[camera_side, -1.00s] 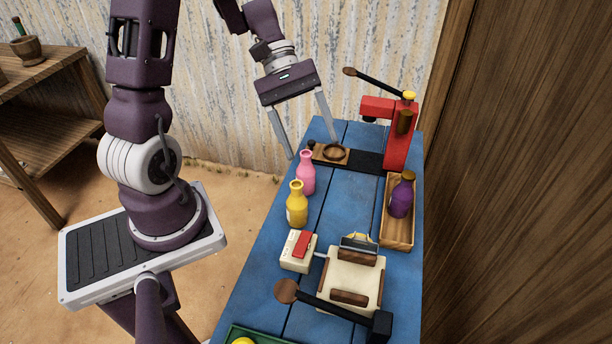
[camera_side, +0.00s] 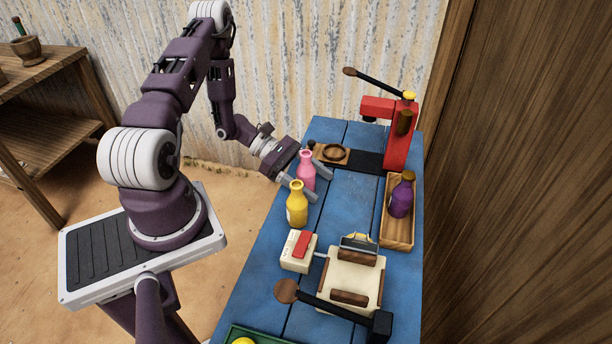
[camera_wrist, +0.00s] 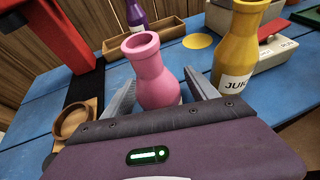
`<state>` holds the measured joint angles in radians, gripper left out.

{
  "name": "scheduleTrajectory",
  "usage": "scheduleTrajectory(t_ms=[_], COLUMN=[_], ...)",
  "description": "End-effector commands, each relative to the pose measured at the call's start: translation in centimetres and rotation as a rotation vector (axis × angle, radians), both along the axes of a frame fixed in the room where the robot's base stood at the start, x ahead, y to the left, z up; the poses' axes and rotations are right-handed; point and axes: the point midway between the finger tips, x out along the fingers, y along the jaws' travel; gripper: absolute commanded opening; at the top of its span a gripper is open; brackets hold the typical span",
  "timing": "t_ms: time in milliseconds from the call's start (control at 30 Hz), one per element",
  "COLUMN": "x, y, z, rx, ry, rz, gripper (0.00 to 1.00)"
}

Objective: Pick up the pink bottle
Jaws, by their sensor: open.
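The pink bottle (camera_side: 306,168) stands upright on the blue table near its left edge. In the wrist view the pink bottle (camera_wrist: 150,68) rises between the two fingers of my gripper (camera_wrist: 160,92). My gripper (camera_side: 318,180) is open and low, tilted sideways, with one finger on each side of the bottle. I cannot tell whether either finger touches it. The bottle's lower part is hidden by my gripper in the wrist view.
A yellow bottle (camera_side: 297,206) stands close beside the near finger. A wooden tray (camera_side: 398,232) holds a purple bottle (camera_side: 401,196). A red press (camera_side: 397,130) stands at the back, with a round wooden ring (camera_side: 336,152). A cream device (camera_side: 352,280) lies nearer the camera.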

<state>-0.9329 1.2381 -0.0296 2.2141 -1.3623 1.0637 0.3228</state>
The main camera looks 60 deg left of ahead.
Motion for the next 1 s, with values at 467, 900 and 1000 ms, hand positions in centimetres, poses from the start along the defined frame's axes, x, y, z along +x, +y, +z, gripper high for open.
scheduleTrajectory(t_ms=[467,900,1000], x=[0.0,0.0,0.0], y=[0.0,0.1,0.1], z=[0.1,2.1,4.7], rx=[0.0,0.001,0.003], ry=[0.0,-0.003,-0.005], rz=[0.0,0.0,-0.001], gripper=[0.0,0.0,0.0])
